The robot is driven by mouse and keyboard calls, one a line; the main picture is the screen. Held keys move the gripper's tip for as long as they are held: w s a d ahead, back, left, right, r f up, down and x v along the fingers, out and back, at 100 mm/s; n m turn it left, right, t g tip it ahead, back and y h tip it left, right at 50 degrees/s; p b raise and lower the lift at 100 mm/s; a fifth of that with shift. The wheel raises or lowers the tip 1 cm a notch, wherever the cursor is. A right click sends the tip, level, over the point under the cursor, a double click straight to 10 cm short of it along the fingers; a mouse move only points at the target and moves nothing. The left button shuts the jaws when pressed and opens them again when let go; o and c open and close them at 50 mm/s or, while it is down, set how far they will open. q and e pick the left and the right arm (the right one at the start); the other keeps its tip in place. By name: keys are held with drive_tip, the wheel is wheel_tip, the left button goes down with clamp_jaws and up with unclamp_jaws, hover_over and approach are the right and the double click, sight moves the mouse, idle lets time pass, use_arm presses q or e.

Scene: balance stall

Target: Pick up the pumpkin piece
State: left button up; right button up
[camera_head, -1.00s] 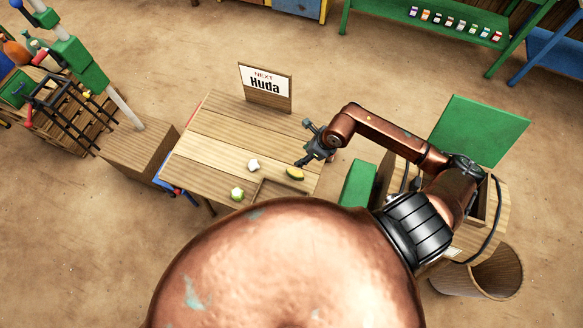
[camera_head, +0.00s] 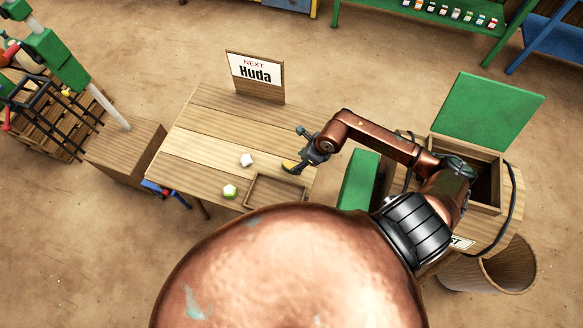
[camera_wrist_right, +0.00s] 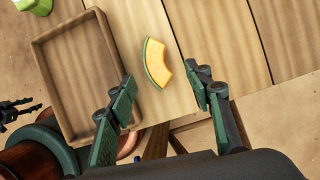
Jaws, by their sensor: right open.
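The pumpkin piece is an orange wedge with a dark green rind. In the right wrist view the pumpkin piece (camera_wrist_right: 157,64) lies on the table beside the wooden tray, ahead of and between my open fingers. In the head view the pumpkin piece (camera_head: 289,166) shows at the table's right side, partly hidden by my gripper. My right gripper (camera_head: 294,152) is open over it and holds nothing. Its two fingertips also show in the right wrist view (camera_wrist_right: 164,88), one on each side of the piece and a little short of it.
A shallow wooden tray (camera_head: 249,192) sits at the table's near right edge. A sign reading "NEXT Huda" (camera_head: 255,70) stands at the back.

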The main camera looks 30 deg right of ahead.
sight(293, 165)
drive_tip(key=x, duration=0.6)
drive_tip(key=shift+a, duration=0.1)
drive_tip(key=shift+c, duration=0.2)
drive_tip(key=c, duration=1.2)
